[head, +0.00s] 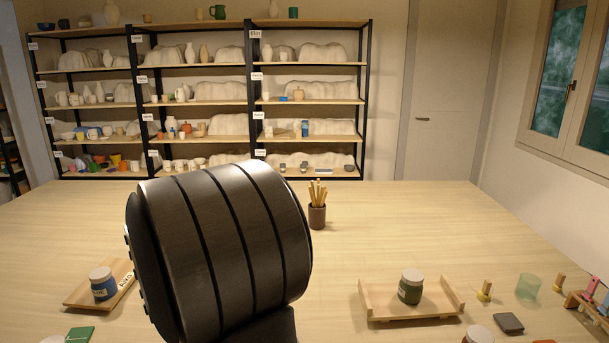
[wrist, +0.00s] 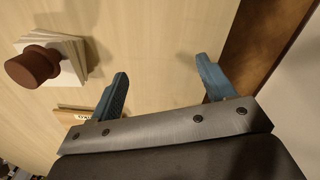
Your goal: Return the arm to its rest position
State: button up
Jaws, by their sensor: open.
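My gripper (wrist: 163,68) shows in the wrist view with its two blue-grey fingers wide apart. Nothing is between them; only the bare wooden tabletop (wrist: 165,30) and the table's edge lie beyond. In the head view a large dark joint of my arm fills the middle and hides part of the table; the gripper itself does not show there.
A blue-labelled jar (head: 103,284) stands on a wooden board (head: 78,296) at the left. A green jar (head: 410,288) stands on a wooden tray (head: 443,306). A pot of sticks (head: 317,214) is behind. In the wrist view, a brown object (wrist: 32,67) is at the left.

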jog(key=a+f, duration=0.2)
jog(key=a, duration=0.1)
jog(key=s+a+f, duration=0.1)
jog(key=a+f, duration=0.1)
jog(key=a, duration=0.1)
jog(key=s+a+f, duration=0.1)
jog(key=a, duration=0.2)
jog(key=shift+s+a+f, duration=0.1)
jog(key=shift+s+f, duration=0.05)
jog(key=shift+f, duration=0.25)
jog(key=shift+a+f, duration=0.15)
jog(key=shift+f, duration=0.65)
jog(key=shift+r, duration=0.55)
jog(key=w+d+r, duration=0.8)
jog(key=d+r, duration=0.1)
jog(key=d, duration=0.3)
jog(key=shift+w+d+r+m, duration=0.15)
jog(key=shift+d+r+m, duration=0.05)
jog(key=shift+d+m, duration=0.1)
